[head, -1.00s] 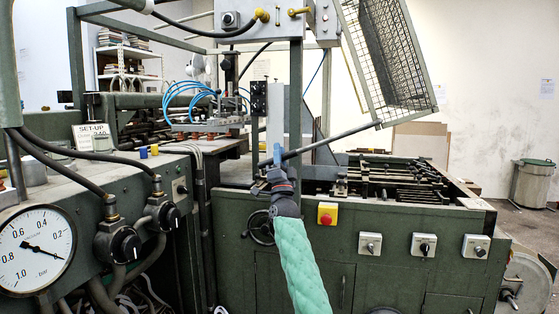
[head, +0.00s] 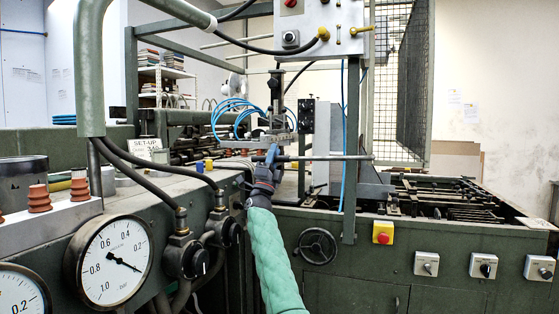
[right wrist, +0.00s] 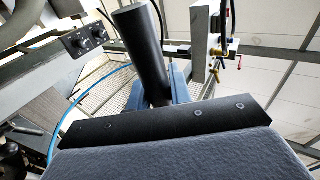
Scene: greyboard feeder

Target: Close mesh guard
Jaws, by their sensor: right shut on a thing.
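The mesh guard (head: 412,85) hangs upright at the upper right of the head view, beside the control box. Its lower edge is above the machine bed. A thin bar (head: 335,157) runs nearly level from the guard's lower left corner to my right gripper (head: 272,154). My right gripper is shut on the end of this bar. In the right wrist view, a black cylindrical grip (right wrist: 140,50) stands between the blue fingers (right wrist: 165,86), with mesh behind it. The fingertips are partly hidden behind the wrist housing. My left gripper is not in view.
The machine bed (head: 450,197) lies below the guard. A control box (head: 318,28) hangs above. A pressure gauge (head: 110,262), knobs and black hoses are at the left. A red stop button (head: 383,233) is below the bed.

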